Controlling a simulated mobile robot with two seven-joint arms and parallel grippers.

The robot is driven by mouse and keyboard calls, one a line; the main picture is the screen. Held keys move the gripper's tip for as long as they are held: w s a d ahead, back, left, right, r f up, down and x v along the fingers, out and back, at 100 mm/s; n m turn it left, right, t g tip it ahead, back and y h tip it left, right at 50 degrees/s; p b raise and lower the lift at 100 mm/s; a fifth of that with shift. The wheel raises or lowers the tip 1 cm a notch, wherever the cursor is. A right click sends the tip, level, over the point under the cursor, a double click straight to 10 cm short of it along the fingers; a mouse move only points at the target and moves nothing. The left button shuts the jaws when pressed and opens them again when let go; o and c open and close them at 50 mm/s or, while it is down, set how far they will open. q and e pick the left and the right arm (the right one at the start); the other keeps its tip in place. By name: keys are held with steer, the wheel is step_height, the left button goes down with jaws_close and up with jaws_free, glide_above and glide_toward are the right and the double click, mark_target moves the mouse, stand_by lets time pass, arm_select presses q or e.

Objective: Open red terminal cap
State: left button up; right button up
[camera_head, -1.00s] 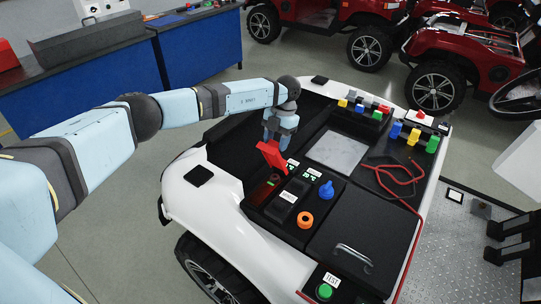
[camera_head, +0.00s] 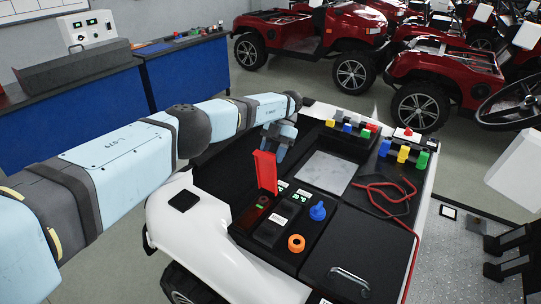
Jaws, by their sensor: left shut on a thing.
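The red terminal cap (camera_head: 265,172) stands nearly upright, hinged up from the black panel of the white vehicle. Below it, the uncovered terminal recess (camera_head: 262,202) shows dark red with a small green light. My left gripper (camera_head: 273,148) reaches in from the left, behind the raised cap. It is shut on the cap near its upper part; the cap hides some of the contact. My right gripper is out of view.
Beside the terminal are a black cover (camera_head: 271,231), an orange ring (camera_head: 296,243) and a blue knob (camera_head: 318,211). Red and black cables (camera_head: 385,195) lie to the right. Coloured blocks (camera_head: 403,153) stand at the back. A blue bench (camera_head: 185,75) is behind.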

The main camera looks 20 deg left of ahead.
arm_select(q)
steer(key=shift+w+d+f, duration=0.1)
steer(key=shift+d+f, duration=0.1)
steer(key=shift+f, duration=0.2)
steer(key=shift+g, duration=0.3)
steer(key=o, duration=1.3)
steer(key=shift+w+f, duration=0.1)
steer(key=shift+w, duration=0.2)
step_height(320, 180, up, 20)
steer(key=p, duration=0.7)
